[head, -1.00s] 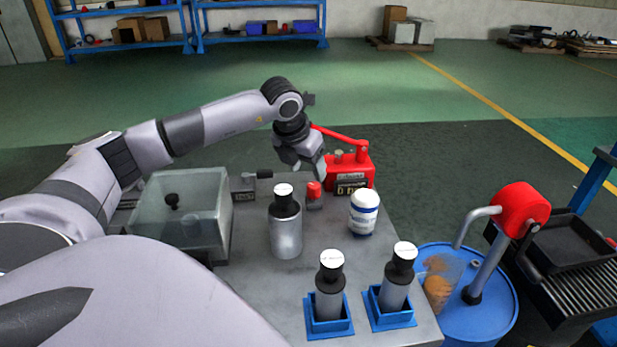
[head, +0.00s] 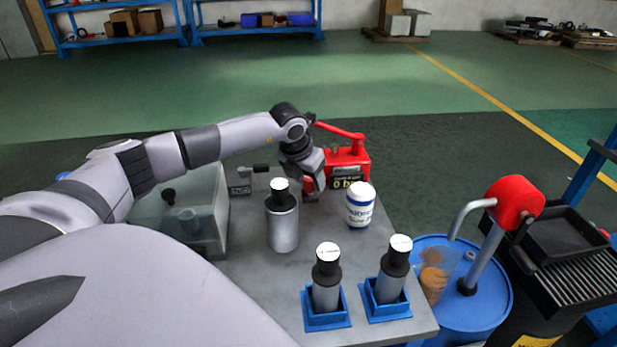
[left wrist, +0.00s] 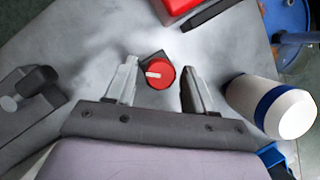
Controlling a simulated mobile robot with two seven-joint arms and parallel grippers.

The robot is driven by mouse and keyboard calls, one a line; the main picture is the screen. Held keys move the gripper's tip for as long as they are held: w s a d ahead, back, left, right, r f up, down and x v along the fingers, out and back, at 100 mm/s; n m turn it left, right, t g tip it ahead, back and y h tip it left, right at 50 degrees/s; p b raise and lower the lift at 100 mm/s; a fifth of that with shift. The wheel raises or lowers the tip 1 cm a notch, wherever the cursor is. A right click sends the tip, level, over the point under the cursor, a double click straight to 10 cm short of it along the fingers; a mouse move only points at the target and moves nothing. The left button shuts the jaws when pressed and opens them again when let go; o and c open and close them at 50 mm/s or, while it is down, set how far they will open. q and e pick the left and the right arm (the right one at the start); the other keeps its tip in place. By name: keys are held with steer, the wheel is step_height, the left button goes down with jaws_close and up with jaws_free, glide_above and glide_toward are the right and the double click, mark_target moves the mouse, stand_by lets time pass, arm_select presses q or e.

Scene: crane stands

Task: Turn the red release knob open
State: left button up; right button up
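The red release knob (left wrist: 157,73) is round with a white pointer mark and sits on a small dark base. In the left wrist view it lies between the two fingers of my left gripper (left wrist: 159,68). The fingers are apart, with a gap visible on the right side; the left finger is closer to the knob. In the head view my left gripper (head: 314,190) points down at the table beside the red hand pump (head: 349,165), and it mostly hides the knob there. My right gripper is not in view.
A white bottle with a blue band (head: 360,206) stands close right of the gripper. A grey black-capped cylinder (head: 283,225) stands in front. A clear box (head: 208,215) is to the left. Two cylinders stand in blue holders (head: 328,312) near the front. A blue drum (head: 480,310) is at right.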

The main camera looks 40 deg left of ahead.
arm_select(q)
steer(key=c, duration=0.7)
steer(key=shift+a+m+h+b, duration=0.1)
steer(key=shift+m+h+b, duration=0.3)
steer(key=shift+m, duration=0.7)
steer(key=shift+c, duration=0.2)
steer(key=shift+m+h, duration=0.5)
steer(key=shift+m, duration=0.7)
steer(key=shift+r, duration=0.1)
steer(key=o, duration=1)
steer(key=shift+o, duration=0.2)
steer(key=v, duration=0.7)
steer(key=shift+b, duration=0.4)
steer(key=shift+r, duration=0.1)
